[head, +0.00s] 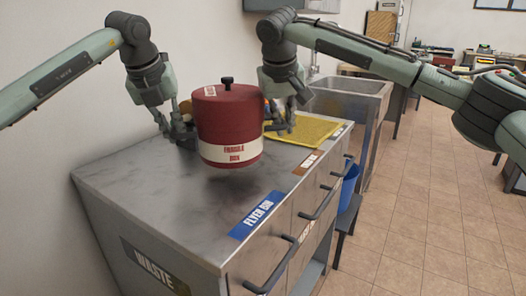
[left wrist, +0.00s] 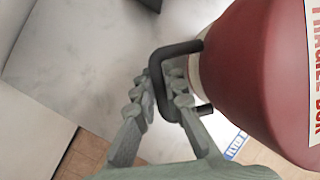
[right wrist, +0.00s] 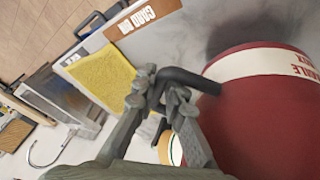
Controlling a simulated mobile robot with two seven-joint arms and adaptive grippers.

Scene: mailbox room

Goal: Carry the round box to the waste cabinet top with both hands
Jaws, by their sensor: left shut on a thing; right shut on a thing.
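The round box (head: 228,122) is dark red with a white "FRAGILE BOX" band, a lid and a black knob. It is upright above the grey metal top of the waste cabinet (head: 140,190), with a shadow below it, and looks slightly raised. My left gripper (head: 184,134) is at its left side, shut on a black side handle (left wrist: 160,75). My right gripper (head: 284,118) is at its right side, shut on the other black handle (right wrist: 180,82). The box's far side is hidden.
A yellow cloth (head: 305,130) lies on the cabinet top behind the box, with an orange item partly hidden there. A sink (head: 350,98) stands beyond. Drawer handles (head: 272,268) stick out at the cabinet front. The near part of the top is clear. A blue bin (head: 349,185) stands at the right.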

